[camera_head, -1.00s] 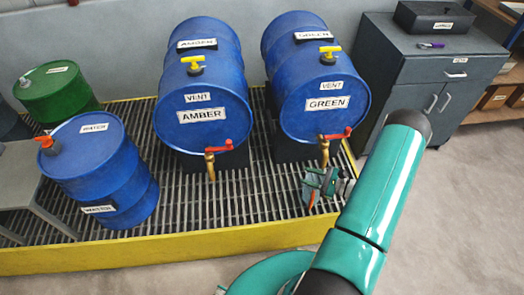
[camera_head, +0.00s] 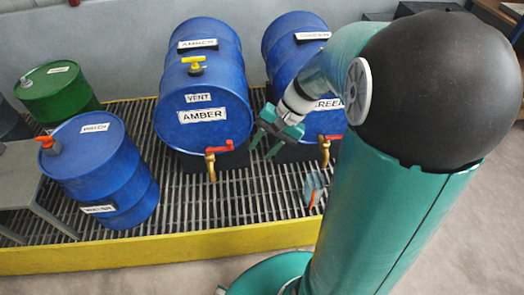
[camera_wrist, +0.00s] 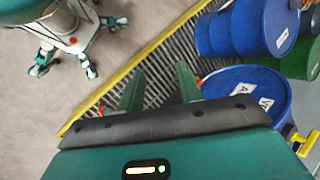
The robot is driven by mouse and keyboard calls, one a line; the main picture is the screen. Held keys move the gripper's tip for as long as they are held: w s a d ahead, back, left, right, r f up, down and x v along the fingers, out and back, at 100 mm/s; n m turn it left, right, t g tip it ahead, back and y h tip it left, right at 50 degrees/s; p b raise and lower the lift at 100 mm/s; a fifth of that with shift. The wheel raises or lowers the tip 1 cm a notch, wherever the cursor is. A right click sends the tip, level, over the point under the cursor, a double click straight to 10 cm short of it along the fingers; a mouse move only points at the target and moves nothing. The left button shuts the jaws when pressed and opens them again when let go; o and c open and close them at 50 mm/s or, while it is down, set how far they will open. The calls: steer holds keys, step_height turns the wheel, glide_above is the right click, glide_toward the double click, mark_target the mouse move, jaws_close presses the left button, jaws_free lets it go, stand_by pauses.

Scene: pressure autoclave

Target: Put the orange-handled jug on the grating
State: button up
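The jug (camera_head: 315,187) is a small grey-blue vessel with a bit of orange-red on it. It stands on the grating (camera_head: 238,208) near the yellow front edge, below the tap of the right-hand blue drum. My gripper (camera_head: 266,148) is up and left of the jug, apart from it, in front of the gap between the two lying drums. Its fingers are spread with nothing between them. The wrist view also shows the two fingers (camera_wrist: 160,72) apart and empty over the grating.
The AMBER drum (camera_head: 203,112) and the GREEN drum (camera_head: 290,60), partly hidden by my arm, lie on stands with brass taps. A WATER drum (camera_head: 112,175) stands left, before a green drum (camera_head: 55,90). A yellow rim (camera_head: 150,252) edges the grating.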

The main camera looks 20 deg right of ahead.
steer(key=s+a+r+n+t+h, duration=0.5)
steer(key=s+r, duration=0.5)
steer(key=r, duration=0.2)
steer(key=n+h, duration=0.1)
steer(key=n, duration=0.1)
steer(key=shift+s+a+n+h, duration=0.15)
steer(key=shift+s+n+h, duration=0.15)
